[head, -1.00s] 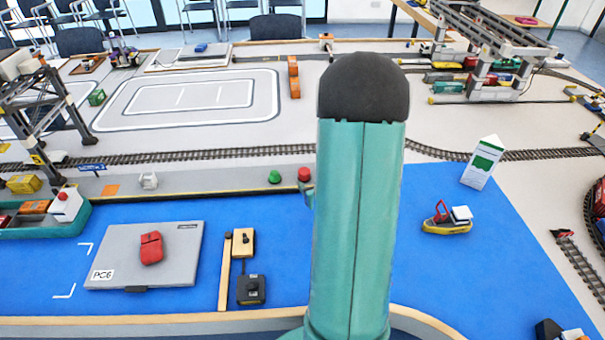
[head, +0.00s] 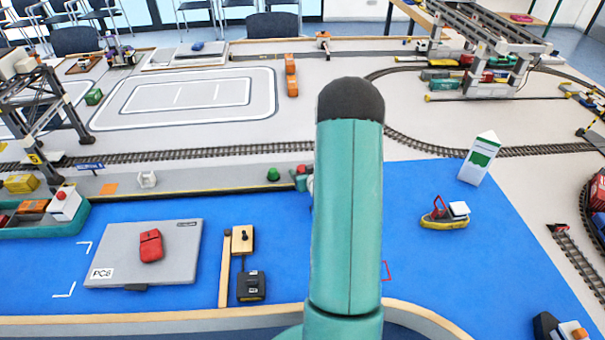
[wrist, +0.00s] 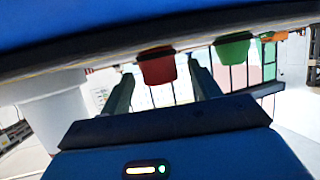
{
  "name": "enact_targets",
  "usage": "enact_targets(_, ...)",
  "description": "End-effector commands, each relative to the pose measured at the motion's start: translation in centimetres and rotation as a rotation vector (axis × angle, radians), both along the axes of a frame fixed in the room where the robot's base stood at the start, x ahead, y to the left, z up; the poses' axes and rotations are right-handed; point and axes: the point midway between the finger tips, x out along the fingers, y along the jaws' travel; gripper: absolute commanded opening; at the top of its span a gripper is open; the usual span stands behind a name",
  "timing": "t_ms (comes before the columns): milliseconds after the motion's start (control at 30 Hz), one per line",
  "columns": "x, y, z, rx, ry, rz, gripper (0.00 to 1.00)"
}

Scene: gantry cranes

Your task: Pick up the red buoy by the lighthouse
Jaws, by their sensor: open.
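The red buoy (head: 302,169) sits on the grey quay strip behind the blue water, just left of my raised arm in the head view. In the wrist view the red buoy (wrist: 157,66) appears between the two open fingers of my gripper (wrist: 160,70). I cannot tell whether they touch it. A green buoy (head: 273,174) stands to the left; it also shows in the wrist view (wrist: 233,48). A wide white cylinder (wrist: 48,112) beside the left finger may be the lighthouse; my arm hides that area in the head view.
A railway track (head: 200,154) runs behind the quay. A grey laptop (head: 180,262) with a red object lies front left, near a small lever box (head: 250,286). A yellow boat (head: 445,215) and a white-green sign (head: 480,158) stand right. Blue water around them is open.

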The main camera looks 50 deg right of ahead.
Motion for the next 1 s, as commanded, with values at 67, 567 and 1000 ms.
enact_targets(67, 0.92, -0.37, -0.4, -0.001, -0.001, 0.001, 0.62)
enact_targets(567, 1.47, -0.6, -0.61, 0.0, 0.0, 0.001, 0.25)
enact_targets(1000, 1.47, -0.63, -0.19, -0.001, -0.001, 0.001, 0.14)
